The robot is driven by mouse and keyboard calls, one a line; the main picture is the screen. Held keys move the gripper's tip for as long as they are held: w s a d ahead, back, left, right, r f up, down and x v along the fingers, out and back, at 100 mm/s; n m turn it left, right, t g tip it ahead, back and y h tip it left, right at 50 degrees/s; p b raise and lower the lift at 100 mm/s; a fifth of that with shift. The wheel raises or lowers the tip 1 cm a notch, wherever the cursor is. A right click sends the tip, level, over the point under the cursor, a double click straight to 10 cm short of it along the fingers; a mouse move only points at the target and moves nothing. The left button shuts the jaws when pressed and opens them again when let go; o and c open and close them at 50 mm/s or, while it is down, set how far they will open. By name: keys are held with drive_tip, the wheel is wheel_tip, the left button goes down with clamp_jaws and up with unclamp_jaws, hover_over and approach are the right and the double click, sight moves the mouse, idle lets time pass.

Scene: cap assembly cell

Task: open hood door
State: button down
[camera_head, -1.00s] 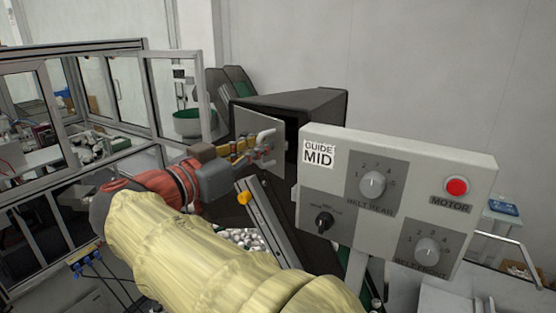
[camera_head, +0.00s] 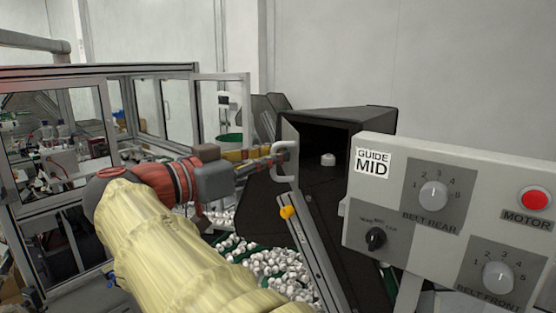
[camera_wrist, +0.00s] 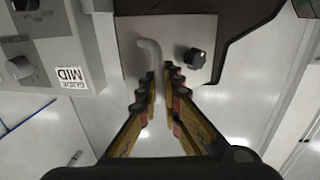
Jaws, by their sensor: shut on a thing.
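The black hood (camera_head: 350,120) stands right of centre in the head view. Its front opening is uncovered, and a white cap (camera_head: 328,159) shows inside. The grey hood door stands swung out at the opening's left side, seen nearly edge-on (camera_head: 291,143). Its pale bent handle (camera_head: 280,147) sticks out to the left. My gripper (camera_head: 272,162) is shut on the handle. The wrist view shows the door's flat face (camera_wrist: 180,28), the handle (camera_wrist: 149,50) running between my fingertips (camera_wrist: 160,82), and a black knob (camera_wrist: 195,58) beside it.
A control panel (camera_head: 400,205) with knobs and a red motor button stands close on the right. A metal rail with an orange knob (camera_head: 287,212) lies below the handle. Many white caps (camera_head: 275,265) lie under my arm. A framed glass enclosure (camera_head: 200,72) stands at left.

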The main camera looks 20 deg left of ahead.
drive_tip(key=c, duration=2)
unclamp_jaws()
drive_tip(key=shift+s, duration=0.2)
drive_tip(key=v, duration=1.2)
drive_tip(key=shift+w+a, duration=0.1)
drive_tip(key=shift+w, duration=0.05)
